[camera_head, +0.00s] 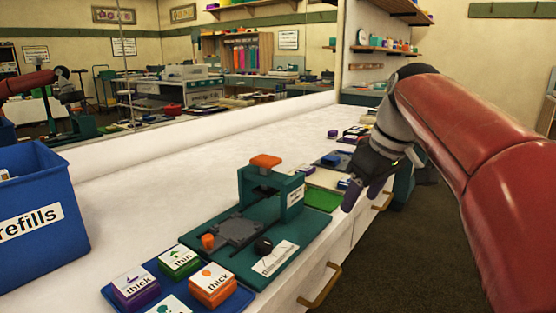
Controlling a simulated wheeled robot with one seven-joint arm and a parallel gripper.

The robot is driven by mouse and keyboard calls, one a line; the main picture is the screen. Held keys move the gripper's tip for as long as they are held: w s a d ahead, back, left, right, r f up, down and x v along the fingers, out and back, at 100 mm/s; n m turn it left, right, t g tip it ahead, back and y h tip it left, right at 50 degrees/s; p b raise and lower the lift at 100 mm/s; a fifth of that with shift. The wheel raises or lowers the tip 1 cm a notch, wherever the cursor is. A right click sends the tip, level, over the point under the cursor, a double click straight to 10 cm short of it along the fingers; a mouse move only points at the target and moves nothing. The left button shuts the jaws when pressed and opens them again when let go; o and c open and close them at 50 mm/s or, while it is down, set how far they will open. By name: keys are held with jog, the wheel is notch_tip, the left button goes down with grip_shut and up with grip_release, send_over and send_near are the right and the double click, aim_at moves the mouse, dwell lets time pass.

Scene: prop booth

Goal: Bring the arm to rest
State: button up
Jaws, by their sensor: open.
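My red arm comes in from the right side of the head camera view. My gripper (357,184) hangs at the front edge of the white counter, to the right of a green press. The gripper points down and left, and its jaws are dark grey. It is open, and I see nothing held between the fingers. The arm covers part of the counter's far right end.
The green press (272,187) with an orange knob stands on the white counter (150,185). A blue tray (240,303) holds labelled blocks, including an orange one (213,287). A blue refills bin (45,215) stands at left. Drawer handles (320,287) stick out in front.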

jog(key=s+f+m+t+h, duration=0.2)
jog(key=s+f+m, duration=0.5)
jog(key=s+f, duration=1.1)
jog(key=shift+s+a+f, duration=0.15)
jog(key=shift+s+f, duration=0.25)
jog(key=shift+s, duration=0.65)
